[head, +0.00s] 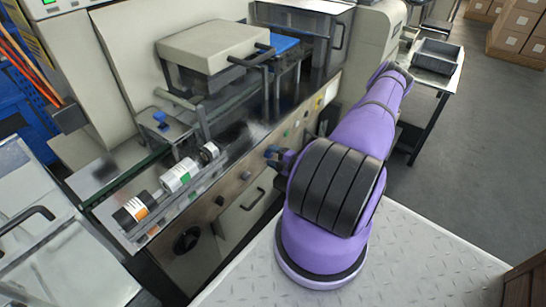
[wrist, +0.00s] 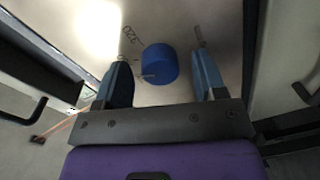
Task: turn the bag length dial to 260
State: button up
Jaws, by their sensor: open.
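The blue round dial (wrist: 159,64) sits on a pale panel in the wrist view. The number 320 is printed on the panel at its upper left, turned on its side. My gripper (wrist: 163,57) is open, with one blue finger on each side of the dial and a visible gap to both. I cannot make out a pointer position or a 260 mark. In the head view my gripper (head: 282,158) is at the front panel of the wrapper machine (head: 245,180), and the dial is hard to tell apart from the blue fingers.
A drawer-like door with a handle (head: 253,199) is below the panel. A grey tray (head: 437,56) sits on a side table behind my arm.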

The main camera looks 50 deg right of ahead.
jog(key=s, duration=1)
jog(key=shift+s+d+r, duration=0.3)
jog(key=shift+s+d, duration=0.1)
jog(key=shift+d, duration=0.05)
